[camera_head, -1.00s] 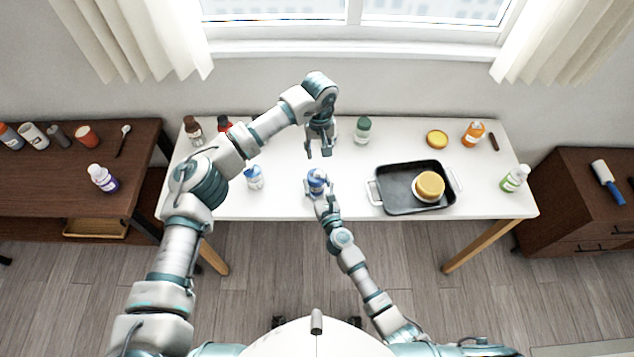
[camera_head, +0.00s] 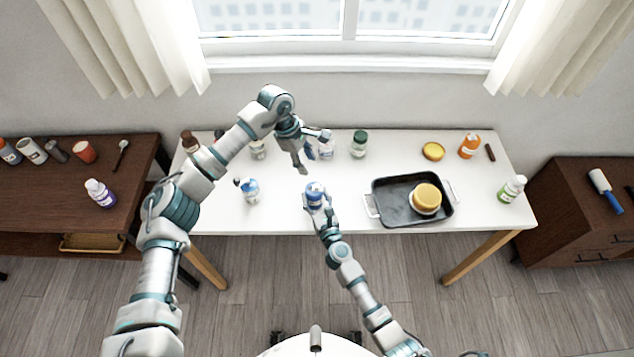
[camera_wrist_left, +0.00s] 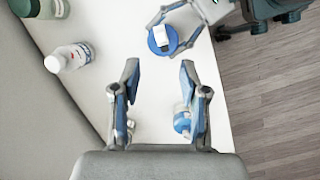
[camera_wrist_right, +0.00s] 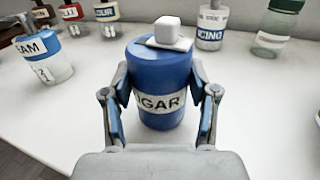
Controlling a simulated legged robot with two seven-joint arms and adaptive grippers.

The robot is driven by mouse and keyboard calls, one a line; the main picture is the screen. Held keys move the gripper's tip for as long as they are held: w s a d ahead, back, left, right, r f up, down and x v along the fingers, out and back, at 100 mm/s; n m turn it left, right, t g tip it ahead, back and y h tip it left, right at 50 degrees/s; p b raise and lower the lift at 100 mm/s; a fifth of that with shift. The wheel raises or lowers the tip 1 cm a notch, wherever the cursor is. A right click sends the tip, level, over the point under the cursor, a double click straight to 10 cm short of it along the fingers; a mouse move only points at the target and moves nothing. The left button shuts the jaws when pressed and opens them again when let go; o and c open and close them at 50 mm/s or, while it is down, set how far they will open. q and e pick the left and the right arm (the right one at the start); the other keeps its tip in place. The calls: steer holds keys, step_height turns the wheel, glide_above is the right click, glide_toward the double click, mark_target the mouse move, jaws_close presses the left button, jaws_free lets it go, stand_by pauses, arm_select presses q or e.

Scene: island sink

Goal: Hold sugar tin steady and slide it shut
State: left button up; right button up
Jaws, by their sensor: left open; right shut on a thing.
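The sugar tin (camera_head: 315,189) is a blue cylinder with a white label, standing upright near the table's front edge. In the right wrist view the tin (camera_wrist_right: 160,100) has a white slab with a cube knob (camera_wrist_right: 168,32) on its top. My right gripper (camera_head: 317,205) is shut on the tin's sides, one finger on each side. My left gripper (camera_head: 313,153) is open and empty, behind the tin and above the table. In the left wrist view the tin (camera_wrist_left: 160,40) lies beyond the open fingers, apart from them. I cannot tell how far the slab covers the top.
A black tray (camera_head: 381,209) holding a yellow-lidded jar (camera_head: 426,196) is right of the tin. A green-capped jar (camera_head: 359,145) and other jars stand at the back. The table (camera_head: 290,214) between the tin and tray is clear.

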mark_target(318, 184)
arm_select(q)
steer(key=d+f+n, duration=0.1)
steer(key=f, duration=0.2)
steer(key=d+f+n, duration=0.1)
steer(key=f, duration=0.3)
steer(key=d+f+n, duration=0.1)
steer(key=f+n, duration=0.1)
steer(key=f, duration=0.1)
steer(key=shift+s+d+f+h, duration=0.2)
steer(key=shift+d+h, duration=0.1)
steer(key=shift+h, duration=0.1)
jaws_close()
steer(key=shift+w, duration=0.1)
